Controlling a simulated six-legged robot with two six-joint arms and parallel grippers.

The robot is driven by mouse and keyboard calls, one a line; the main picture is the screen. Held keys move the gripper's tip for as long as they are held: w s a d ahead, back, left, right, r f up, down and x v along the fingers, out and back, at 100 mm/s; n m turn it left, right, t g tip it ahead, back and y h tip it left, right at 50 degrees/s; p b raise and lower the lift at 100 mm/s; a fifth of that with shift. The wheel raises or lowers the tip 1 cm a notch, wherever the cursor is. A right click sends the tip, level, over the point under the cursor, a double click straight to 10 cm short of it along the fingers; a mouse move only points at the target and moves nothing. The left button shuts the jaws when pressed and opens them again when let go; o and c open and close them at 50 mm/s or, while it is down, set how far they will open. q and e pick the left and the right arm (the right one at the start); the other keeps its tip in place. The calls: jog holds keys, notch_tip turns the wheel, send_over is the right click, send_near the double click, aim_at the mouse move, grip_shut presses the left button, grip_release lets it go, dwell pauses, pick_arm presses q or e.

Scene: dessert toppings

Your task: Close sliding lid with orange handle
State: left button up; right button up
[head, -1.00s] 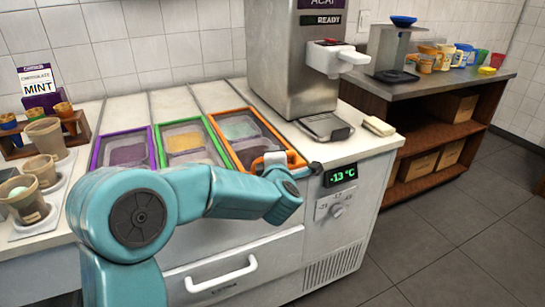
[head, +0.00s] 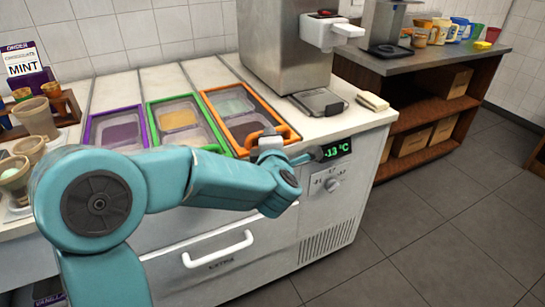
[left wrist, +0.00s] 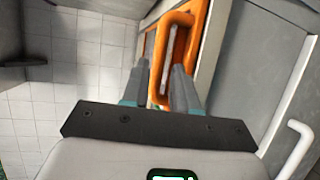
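The lid with the orange handle belongs to the orange-framed bin (head: 213,99), rightmost of three in the counter. Its orange handle (head: 251,141) is at the front edge of that frame, partly hidden by my left gripper (head: 282,152). In the left wrist view, the orange handle (left wrist: 179,19) runs lengthwise between the two grey fingers of my left gripper (left wrist: 161,70). The fingers are apart, one on each side of the handle; I cannot tell whether they touch it. Tubs show inside the orange frame. My right gripper is not in view.
Purple-framed (head: 90,132) and green-framed (head: 152,122) bins sit to the left. A steel dispenser (head: 275,50) stands behind the orange bin, with a scale-like tray (head: 318,102) beside it.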

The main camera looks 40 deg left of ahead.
pick_arm(q)
jog(key=v, duration=1.1)
jog(key=shift+s+d+p, duration=0.25)
jog(key=shift+s+p, duration=0.05)
jog(key=shift+p, duration=0.1)
notch_tip(320, 180, down, 25)
jog(key=w+m+g+h, duration=0.1)
jog(key=m+g+h, duration=0.2)
jog(key=m, duration=0.4)
jog(key=s+d+f+m+g+h, duration=0.1)
jog(key=s+d+f+m+h, duration=0.15)
jog(key=f, duration=0.25)
jog(key=s+d+f+m+g+h, duration=0.1)
jog(key=s+d+f+m+h, duration=0.15)
jog(key=f, duration=0.35)
jog(key=s+d+f+m+g+h, duration=0.6)
jog(key=s+d+f+m+g, duration=0.1)
jog(key=s+d+m, duration=0.55)
notch_tip(320, 180, up, 16)
jog(key=p, duration=1.6)
jog(key=shift+a+f, duration=0.15)
